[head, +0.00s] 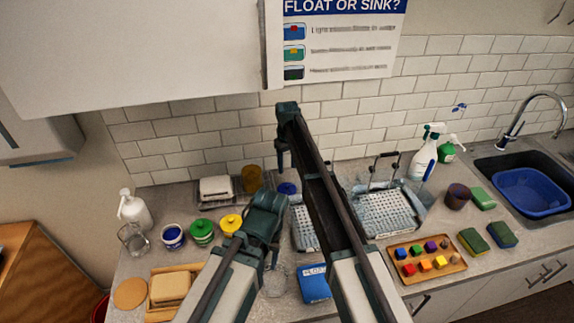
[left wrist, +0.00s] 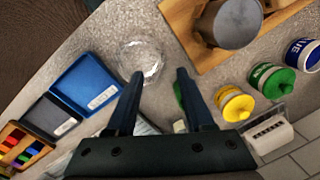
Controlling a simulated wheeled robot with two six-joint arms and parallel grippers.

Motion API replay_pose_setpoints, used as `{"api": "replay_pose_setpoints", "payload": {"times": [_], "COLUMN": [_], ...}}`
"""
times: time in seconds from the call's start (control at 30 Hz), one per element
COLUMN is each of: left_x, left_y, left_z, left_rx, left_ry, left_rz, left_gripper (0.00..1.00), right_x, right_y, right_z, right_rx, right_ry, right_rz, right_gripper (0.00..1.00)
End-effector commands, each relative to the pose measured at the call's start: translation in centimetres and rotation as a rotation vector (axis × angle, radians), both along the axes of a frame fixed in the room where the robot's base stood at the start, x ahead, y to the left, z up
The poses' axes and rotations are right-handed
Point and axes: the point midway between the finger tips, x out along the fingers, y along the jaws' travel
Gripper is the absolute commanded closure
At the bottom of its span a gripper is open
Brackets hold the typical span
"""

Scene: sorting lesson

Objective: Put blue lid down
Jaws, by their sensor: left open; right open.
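A round blue lid (head: 287,188) lies on the counter toward the back wall, by the drying racks. My right gripper (head: 282,158) is open just above and slightly left of it, apart from it as far as I can see. A jar with a blue label (head: 172,237) stands at the left of a row of jars; it also shows in the left wrist view (left wrist: 302,55). My left gripper (left wrist: 157,75) is open and empty above the counter; its fingers are mostly hidden in the head view.
Green-lidded (head: 202,231) and yellow-lidded (head: 231,223) jars stand beside the blue-labelled one. A clear glass (left wrist: 141,60) stands near my left fingertips. A wire rack (head: 384,210), a tray of coloured cubes (head: 428,276) and a sink (head: 530,190) are to the right.

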Motion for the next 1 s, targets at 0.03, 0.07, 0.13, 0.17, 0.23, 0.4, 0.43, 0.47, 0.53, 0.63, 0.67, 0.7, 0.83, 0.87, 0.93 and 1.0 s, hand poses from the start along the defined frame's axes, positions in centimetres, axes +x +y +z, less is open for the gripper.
{"api": "replay_pose_setpoints", "payload": {"times": [0.03, 0.07, 0.13, 0.17, 0.23, 0.4, 0.43, 0.47, 0.53, 0.63, 0.67, 0.7, 0.83, 0.87, 0.93, 1.0], "left_x": [0.0, 0.0, 0.0, 0.0, 0.0, 0.0, 0.0, 0.0, 0.0, 0.0, 0.0, 0.0, 0.1, 0.1, 0.3, 0.4], "left_y": [0.0, 0.0, 0.0, 0.0, 0.0, 0.0, 0.0, 0.0, 0.0, 0.0, 0.0, 0.0, 0.2, 0.4, 1.0, 1.7], "left_z": [1.5, 1.8, 2.5, 2.7, 2.9, 2.9, 2.9, 2.9, 2.9, 2.9, 2.9, 2.9, 3.4, 3.7, 4.7, 5.7], "left_rx": [0.0, -0.001, -0.001, -0.001, -0.001, -0.001, -0.001, -0.001, -0.001, -0.001, -0.001, -0.001, -0.003, -0.004, -0.008, -0.012], "left_ry": [0.0, 0.0, 0.0, 0.0, 0.0, 0.0, 0.0, 0.0, 0.0, 0.0, 0.0, 0.0, 0.002, 0.003, 0.007, 0.014], "left_rz": [0.001, 0.002, 0.004, 0.005, 0.006, 0.007, 0.007, 0.007, 0.007, 0.007, 0.007, 0.006, -0.002, -0.008, -0.027, -0.054], "left_gripper": [0.47, 0.47, 0.47, 0.47, 0.47, 0.47, 0.47, 0.47, 0.47, 0.47, 0.47, 0.47, 0.47, 0.47, 0.47, 0.47], "right_x": [0.0, 0.0, 0.0, 0.0, 0.0, 0.0, 0.0, 0.0, 0.0, 0.0, 0.0, 0.0, -1.4, -2.3, -5.1, -8.3], "right_y": [0.0, 0.0, 0.0, 0.0, 0.0, 0.0, 0.0, 0.0, 0.0, 0.0, 0.0, 0.0, 0.2, 0.3, 0.8, 1.4], "right_z": [1.5, 1.8, 2.5, 2.7, 2.9, 2.9, 2.9, 2.9, 2.9, 2.9, 2.9, 2.9, 3.4, 3.7, 4.7, 5.8], "right_rx": [0.0, 0.0, 0.0, 0.0, 0.0, 0.0, 0.0, 0.0, 0.0, 0.0, 0.0, 0.0, 0.014, 0.023, 0.052, 0.088], "right_ry": [0.0, 0.0, 0.0, 0.0, 0.0, 0.0, 0.0, 0.0, 0.0, 0.0, 0.0, 0.0, 0.004, 0.008, 0.019, 0.035], "right_rz": [0.0, 0.0, 0.0, 0.0, 0.0, 0.0, 0.0, 0.0, 0.0, 0.0, 0.0, 0.0, -0.019, -0.031, -0.075, -0.133], "right_gripper": [0.46, 0.46, 0.46, 0.46, 0.46, 0.46, 0.46, 0.46, 0.46, 0.46, 0.46, 0.46, 0.46, 0.46, 0.46, 0.46]}}
